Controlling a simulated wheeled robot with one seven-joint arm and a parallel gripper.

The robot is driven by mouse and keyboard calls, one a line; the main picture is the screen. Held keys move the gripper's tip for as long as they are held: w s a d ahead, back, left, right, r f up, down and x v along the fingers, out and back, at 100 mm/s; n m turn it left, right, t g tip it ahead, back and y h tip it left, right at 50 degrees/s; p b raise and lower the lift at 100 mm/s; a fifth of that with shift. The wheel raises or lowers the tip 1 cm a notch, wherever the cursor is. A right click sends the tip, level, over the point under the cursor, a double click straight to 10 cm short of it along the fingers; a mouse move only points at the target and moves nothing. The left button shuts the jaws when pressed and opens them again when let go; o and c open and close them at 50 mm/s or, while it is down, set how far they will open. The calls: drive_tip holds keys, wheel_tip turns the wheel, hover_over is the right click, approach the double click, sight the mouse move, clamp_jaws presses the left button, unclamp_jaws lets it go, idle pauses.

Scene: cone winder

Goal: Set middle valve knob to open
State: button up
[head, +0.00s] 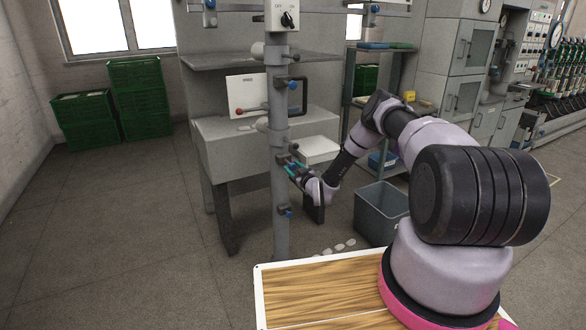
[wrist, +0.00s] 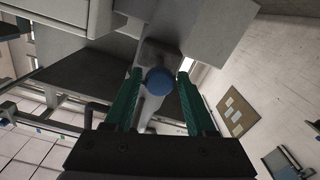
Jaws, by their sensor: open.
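A vertical grey pipe (head: 279,115) carries several small valve knobs. The upper knob (head: 294,85) and the lower knob (head: 286,211) are blue. The middle valve knob (head: 293,147) is at the height of my gripper (head: 291,169), partly hidden by its green fingers. In the wrist view my gripper (wrist: 159,74) is open, and a round blue knob (wrist: 160,80) shows between the two green fingers, with a visible gap on each side. A grey stem or pipe (wrist: 151,108) shows below it. I cannot tell which way the middle knob is turned.
A control box (head: 282,15) with a black switch tops the pipe. A grey bench (head: 222,140) stands behind it. A grey bin (head: 381,208) stands right of the pipe. Green crates (head: 140,90) are stacked at the left wall. The floor left of the pipe is clear.

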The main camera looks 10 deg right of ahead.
drive_tip(key=shift+o, duration=0.3)
drive_tip(key=v, duration=1)
drive_tip(key=shift+s+d, duration=0.15)
drive_tip(key=shift+s, duration=0.25)
drive_tip(key=shift+r, duration=0.1)
drive_tip(key=w+d+r+g+h, duration=0.1)
drive_tip(key=w+r+g, duration=0.1)
drive_tip(key=r, duration=0.6)
drive_tip(key=w+d+r+g, duration=0.2)
drive_tip(key=w+r, duration=0.1)
drive_tip(key=r, duration=0.6)
drive_tip(key=s+d+r+m+g+h, duration=0.15)
drive_tip(key=s+r, duration=0.35)
drive_tip(key=r, duration=0.5)
drive_tip(key=s+d+r+m+g+h, duration=0.1)
drive_tip(key=s+r+m+h, duration=0.1)
drive_tip(key=s+r, duration=0.5)
drive_tip(key=s+r+m+g+h, duration=0.15)
drive_tip(key=s+r+m, duration=0.25)
drive_tip(key=s+r, duration=1.05)
drive_tip(key=s+a+r+m+g+y, duration=0.1)
drive_tip(key=s, duration=0.9)
drive_tip(key=s+a+r+m+g+y, duration=0.1)
drive_tip(key=s+m, duration=0.1)
drive_tip(key=s, duration=0.9)
drive_tip(key=shift+a+y, duration=0.3)
drive_tip(key=shift+a, duration=0.1)
